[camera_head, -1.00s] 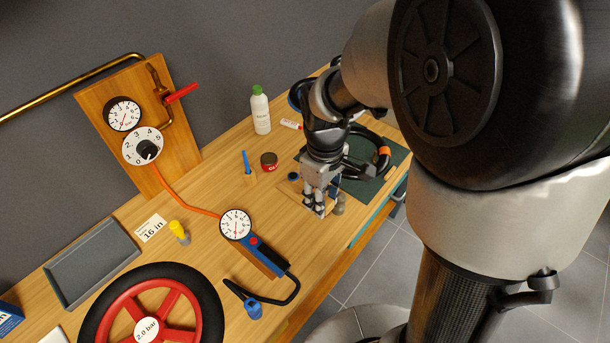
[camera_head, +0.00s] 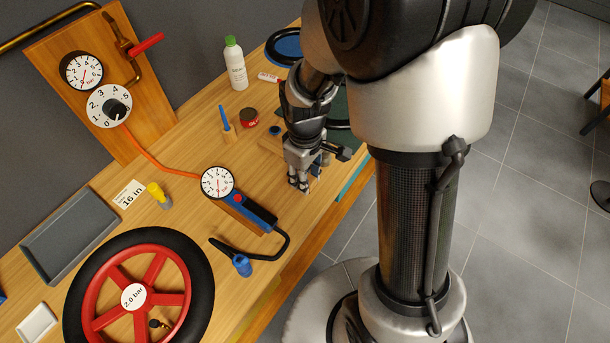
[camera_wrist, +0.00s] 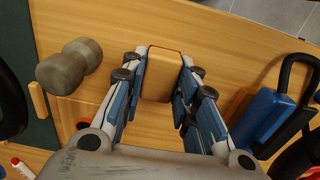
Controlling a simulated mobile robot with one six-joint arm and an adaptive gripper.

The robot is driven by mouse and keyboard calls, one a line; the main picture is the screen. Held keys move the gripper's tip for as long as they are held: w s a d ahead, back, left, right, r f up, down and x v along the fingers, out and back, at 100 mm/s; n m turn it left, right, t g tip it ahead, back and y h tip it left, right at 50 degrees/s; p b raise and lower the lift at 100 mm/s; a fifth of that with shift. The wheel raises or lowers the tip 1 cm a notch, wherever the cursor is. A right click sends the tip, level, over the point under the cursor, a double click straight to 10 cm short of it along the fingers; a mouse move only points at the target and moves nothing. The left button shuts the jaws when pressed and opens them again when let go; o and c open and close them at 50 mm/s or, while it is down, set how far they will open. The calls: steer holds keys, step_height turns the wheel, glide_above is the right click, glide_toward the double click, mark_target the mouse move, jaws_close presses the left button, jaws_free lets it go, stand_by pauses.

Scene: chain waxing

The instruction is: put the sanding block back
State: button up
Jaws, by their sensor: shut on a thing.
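My gripper (camera_wrist: 160,90) is shut on a small wooden block with rounded edges, which looks like the sanding block (camera_wrist: 163,72). In the wrist view the block sits between the two fingers, above the bench top; whether it touches the wood I cannot tell. In the head view my gripper (camera_head: 299,184) points down near the bench's front edge, right of the pressure gauge, and the block is hidden there.

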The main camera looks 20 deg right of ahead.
steer(key=shift+f, duration=0.1)
steer(key=o, duration=0.9)
steer(key=shift+o, duration=0.2)
step_height(320, 180, up, 13)
steer(key=p, duration=0.4)
steer(key=s+r+m+t, duration=0.4)
steer(key=s+r+m, duration=0.3)
steer(key=s+r, duration=0.5)
steer(key=s, duration=0.3)
steer(key=shift+r+t, duration=0.3)
steer(key=shift+r, duration=0.05)
steer(key=shift+o, duration=0.6)
